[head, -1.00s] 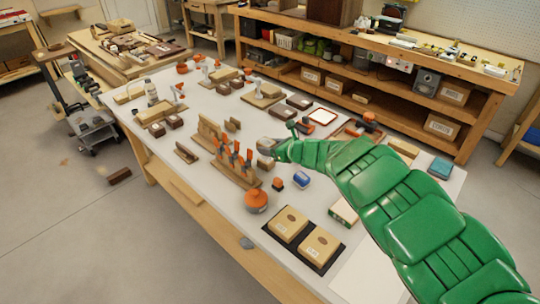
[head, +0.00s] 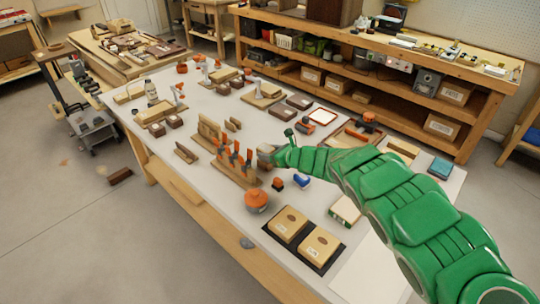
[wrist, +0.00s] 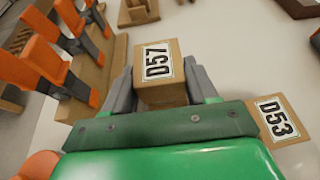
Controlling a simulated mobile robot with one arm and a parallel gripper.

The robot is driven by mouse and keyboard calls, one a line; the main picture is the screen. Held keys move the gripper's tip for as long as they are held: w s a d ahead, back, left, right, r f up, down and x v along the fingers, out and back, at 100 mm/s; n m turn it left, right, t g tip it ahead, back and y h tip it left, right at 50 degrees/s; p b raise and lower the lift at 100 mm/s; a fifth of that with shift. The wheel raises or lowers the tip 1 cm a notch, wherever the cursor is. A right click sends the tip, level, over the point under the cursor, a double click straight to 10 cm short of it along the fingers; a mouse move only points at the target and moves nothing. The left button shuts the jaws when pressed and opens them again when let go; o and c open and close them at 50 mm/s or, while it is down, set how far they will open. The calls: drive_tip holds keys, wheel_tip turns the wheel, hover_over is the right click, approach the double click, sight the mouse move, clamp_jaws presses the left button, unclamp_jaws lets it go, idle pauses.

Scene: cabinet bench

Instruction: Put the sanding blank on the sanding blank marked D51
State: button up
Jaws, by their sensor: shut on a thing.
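My gripper (wrist: 160,88) is shut on a wooden sanding blank labelled D57 (wrist: 160,78), with one grey finger on each side of it. In the head view my gripper (head: 267,153) is over the middle of the bench, just right of a wooden rack with orange-handled tools (head: 236,160). The held blank is too small to make out there. I cannot read a D51 mark in either view.
Two light wooden blocks, front (head: 319,246) and back (head: 288,224), lie on a black mat (head: 271,233) at the near end; their labels are unreadable. An orange round container (head: 256,200) and a blue item (head: 301,181) stand nearby. Bare white bench (head: 190,177) lies left of the rack.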

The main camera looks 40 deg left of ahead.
drive_tip(key=shift+f, duration=0.5)
drive_tip(key=shift+f, duration=0.1)
drive_tip(key=o, duration=1.1)
drive_tip(key=shift+d, duration=0.1)
drive_tip(key=shift+v, duration=6)
drive_tip(key=shift+r, duration=0.2)
